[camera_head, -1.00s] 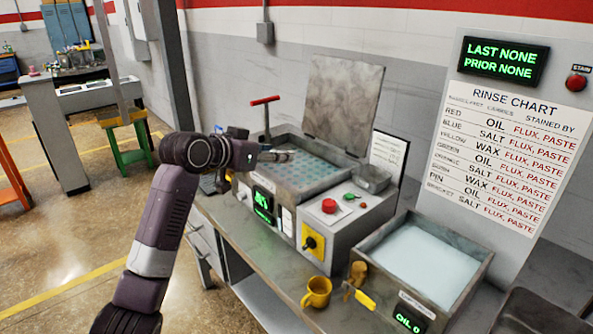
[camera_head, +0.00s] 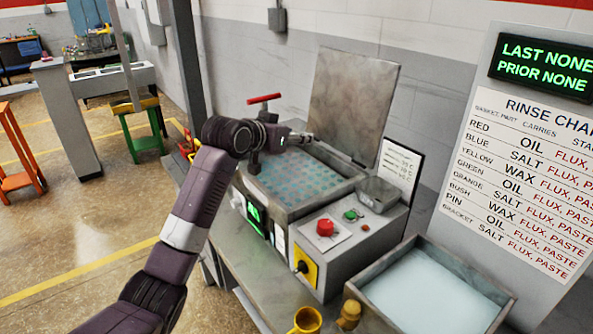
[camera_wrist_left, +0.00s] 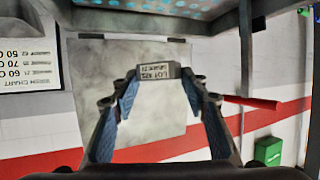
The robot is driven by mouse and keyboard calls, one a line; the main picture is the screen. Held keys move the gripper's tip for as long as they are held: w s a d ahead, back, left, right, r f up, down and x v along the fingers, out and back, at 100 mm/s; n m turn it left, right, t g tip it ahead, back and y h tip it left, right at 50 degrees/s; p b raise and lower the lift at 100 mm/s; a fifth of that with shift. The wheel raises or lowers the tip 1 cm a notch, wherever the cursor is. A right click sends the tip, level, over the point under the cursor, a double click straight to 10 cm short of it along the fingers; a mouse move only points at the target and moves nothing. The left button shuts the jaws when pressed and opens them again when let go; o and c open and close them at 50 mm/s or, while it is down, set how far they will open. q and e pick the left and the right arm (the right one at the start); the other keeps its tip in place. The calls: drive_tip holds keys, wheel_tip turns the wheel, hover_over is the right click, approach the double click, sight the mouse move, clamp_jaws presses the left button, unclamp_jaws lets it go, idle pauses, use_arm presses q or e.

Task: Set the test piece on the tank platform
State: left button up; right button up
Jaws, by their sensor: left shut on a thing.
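My left gripper (camera_head: 303,138) reaches in from the left over the back part of the open tank. In the left wrist view my left gripper (camera_wrist_left: 155,85) is shut on the test piece (camera_wrist_left: 155,72), a small grey block with a label reading "LOT" and smaller text. In the head view the piece is too small to make out. The tank (camera_head: 285,215) holds a blue-green dotted surface (camera_head: 290,182), which seems to be the platform; its edge also shows at the top of the wrist view (camera_wrist_left: 160,5). The piece is apart from it. My right gripper is not in view.
The tank's raised lid (camera_head: 350,100) stands behind, and a red T-handle (camera_head: 264,98) rises at its back left. A control box (camera_head: 330,235) with a red button and a rinse basin (camera_head: 425,290) stand to the right. A yellow mug (camera_head: 307,320) is in front.

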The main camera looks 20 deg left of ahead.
use_arm(q)
hover_over(296, 182)
wheel_tip(296, 182, down, 5)
drive_tip(key=shift+w+r+p, duration=0.1)
drive_tip(key=shift+w+p, duration=0.05)
drive_tip(key=shift+p, duration=0.2)
wheel_tip(296, 182, down, 3)
drive_tip(key=shift+r, duration=0.1)
wheel_tip(296, 182, down, 4)
drive_tip(key=shift+r+p, duration=0.25)
drive_tip(key=shift+p, duration=0.2)
drive_tip(key=shift+f, duration=0.35)
drive_tip(key=o, duration=1)
drive_tip(key=shift+f, duration=0.15)
drive_tip(key=o, duration=0.4)
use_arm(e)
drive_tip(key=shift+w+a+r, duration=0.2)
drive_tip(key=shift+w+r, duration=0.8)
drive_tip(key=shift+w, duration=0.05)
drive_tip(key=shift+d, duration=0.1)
